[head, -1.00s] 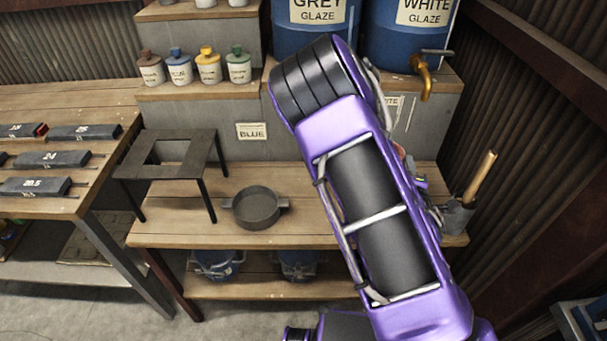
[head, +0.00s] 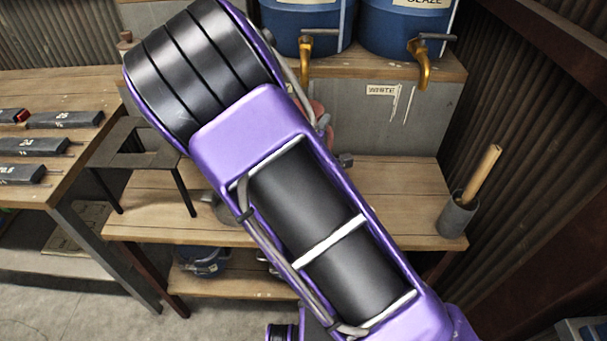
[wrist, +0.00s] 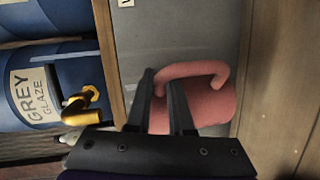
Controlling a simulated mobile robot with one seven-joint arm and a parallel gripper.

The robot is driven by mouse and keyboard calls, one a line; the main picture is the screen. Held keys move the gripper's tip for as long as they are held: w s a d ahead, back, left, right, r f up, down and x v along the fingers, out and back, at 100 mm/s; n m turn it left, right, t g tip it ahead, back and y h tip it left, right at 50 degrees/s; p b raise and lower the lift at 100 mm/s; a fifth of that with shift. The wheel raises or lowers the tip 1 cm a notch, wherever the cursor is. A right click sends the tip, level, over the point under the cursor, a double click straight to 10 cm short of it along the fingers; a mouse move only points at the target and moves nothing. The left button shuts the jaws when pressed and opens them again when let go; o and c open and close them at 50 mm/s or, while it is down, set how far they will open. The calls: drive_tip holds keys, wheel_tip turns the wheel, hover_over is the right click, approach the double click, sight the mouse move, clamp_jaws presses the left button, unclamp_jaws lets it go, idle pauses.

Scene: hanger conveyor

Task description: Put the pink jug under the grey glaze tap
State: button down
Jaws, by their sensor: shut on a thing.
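The pink jug (wrist: 208,104) shows in the wrist view with its looped handle toward the picture's top. In the head view only a sliver of the jug (head: 321,112) shows behind my arm. My gripper (wrist: 161,80) is shut on the jug, its two dark fingers at the jug's left end in the wrist view; the exact spot gripped is unclear. The grey glaze tap (head: 304,44) is brass with a dark handle, on a blue barrel (head: 283,20). In the wrist view the tap (wrist: 85,98) is left of the jug, apart from it, by the GREY GLAZE label.
The white glaze tap (head: 421,64) is to the right, above a grey block with a WHITE label (head: 382,90). A grey holder (head: 457,216) with a wooden handle stands at the bench's right. A dark stand (head: 135,150) is at left; a pan (head: 214,208) is mostly hidden.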

wheel_tip(320, 180, down, 10)
drive_tip(key=b, duration=0.2)
drive_tip(key=shift+a, duration=0.2)
drive_tip(key=shift+f, duration=0.2)
drive_tip(key=c, duration=0.8)
unclamp_jaws()
drive_tip(key=shift+r, duration=0.1)
drive_tip(key=p+v, duration=0.1)
drive_tip(key=v, duration=1.1)
